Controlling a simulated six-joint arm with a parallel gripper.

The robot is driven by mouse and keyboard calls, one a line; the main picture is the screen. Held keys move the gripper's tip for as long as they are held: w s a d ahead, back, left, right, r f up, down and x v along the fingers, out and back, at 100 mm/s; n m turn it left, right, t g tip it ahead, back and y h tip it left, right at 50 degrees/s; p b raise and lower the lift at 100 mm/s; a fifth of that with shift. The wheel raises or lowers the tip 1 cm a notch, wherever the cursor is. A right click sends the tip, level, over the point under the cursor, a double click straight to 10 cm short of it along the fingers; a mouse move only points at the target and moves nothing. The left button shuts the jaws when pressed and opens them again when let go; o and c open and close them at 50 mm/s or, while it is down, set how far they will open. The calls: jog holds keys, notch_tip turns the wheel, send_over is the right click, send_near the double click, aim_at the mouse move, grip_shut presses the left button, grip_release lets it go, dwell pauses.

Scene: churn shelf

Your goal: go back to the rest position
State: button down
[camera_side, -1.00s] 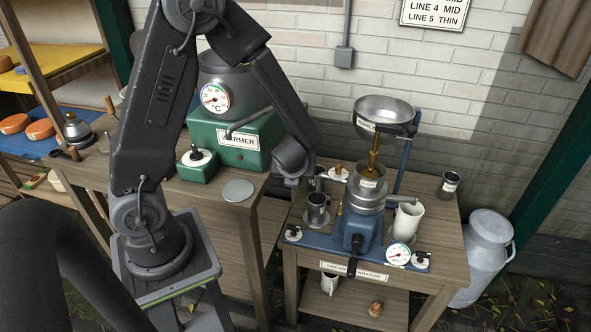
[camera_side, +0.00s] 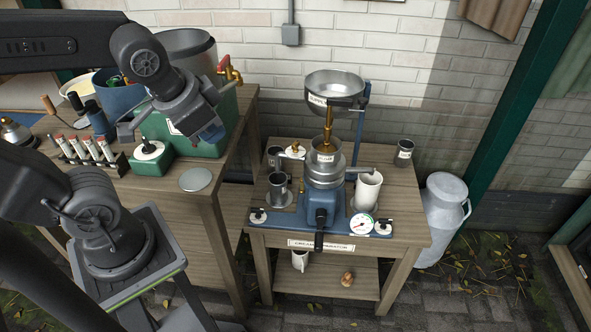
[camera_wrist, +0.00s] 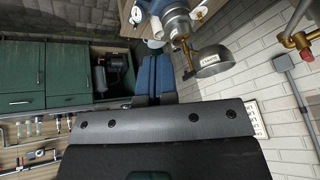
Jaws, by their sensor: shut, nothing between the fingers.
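My gripper (camera_side: 213,133) is in the side view at the upper left, in front of the green warmer (camera_side: 222,140) on the left bench. In the wrist view the blue fingers of my gripper (camera_wrist: 155,72) lie close together, shut and empty. My gripper is apart from the cream separator (camera_side: 326,165), which stands to the right on its own table.
The separator table holds a white jug (camera_side: 368,190) and metal cups (camera_side: 278,189). A rack of tubes (camera_side: 88,152) and a round metal disc (camera_side: 196,179) are on the left bench. A milk can (camera_side: 441,220) stands on the floor at the right.

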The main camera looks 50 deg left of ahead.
jog(key=shift+s+d+r+n+t+h, duration=0.3)
jog(key=shift+s+d+r+n+h, duration=0.2)
jog(key=shift+s+d+r+n, duration=0.3)
jog(key=shift+w+f, duration=0.1)
jog(key=shift+w, duration=0.1)
dwell(1.4)
